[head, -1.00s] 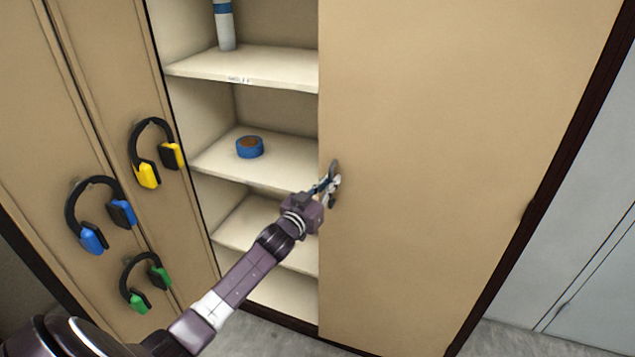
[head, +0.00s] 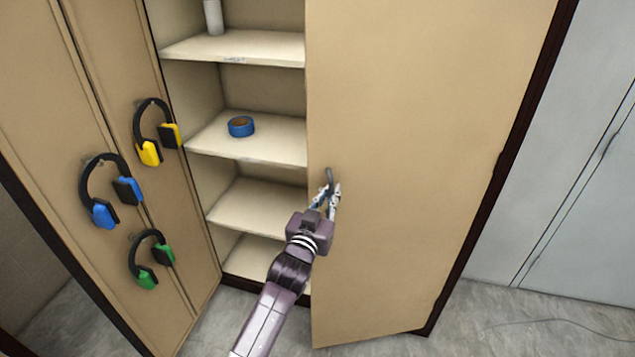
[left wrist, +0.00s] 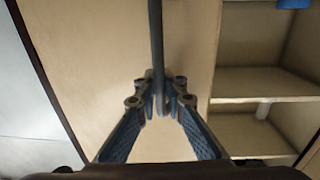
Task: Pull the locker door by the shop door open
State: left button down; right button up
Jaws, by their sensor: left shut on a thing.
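The tan locker door (head: 420,150) stands partly open, hinged on its right side, with its free left edge swung out from the locker. My left gripper (head: 331,196) is shut on the door's dark upright handle (head: 329,178) near that free edge. In the left wrist view the two fingers (left wrist: 161,105) close around the handle bar (left wrist: 157,45), with the door (left wrist: 110,60) behind it. My right gripper is not in view.
Open shelves (head: 250,147) hold a blue tape roll (head: 241,126) and a white bottle (head: 213,17). Yellow (head: 150,153), blue (head: 104,213) and green (head: 147,276) earmuffs hang at the left. A grey door (head: 570,170) stands at the right.

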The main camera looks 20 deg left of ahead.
pick_arm(q)
jog(key=shift+s+d+p, duration=0.15)
jog(key=shift+s+d, duration=0.45)
jog(key=shift+s, duration=0.3)
jog(key=shift+s+d+p, duration=0.15)
jog(key=shift+s+d, duration=0.45)
jog(key=shift+s, duration=0.25)
jog(key=c, duration=2)
grip_release()
jog(key=shift+a, duration=0.1)
jog(key=shift+c, duration=0.2)
jog(key=s, duration=1.2)
jog(key=shift+s+a, duration=0.1)
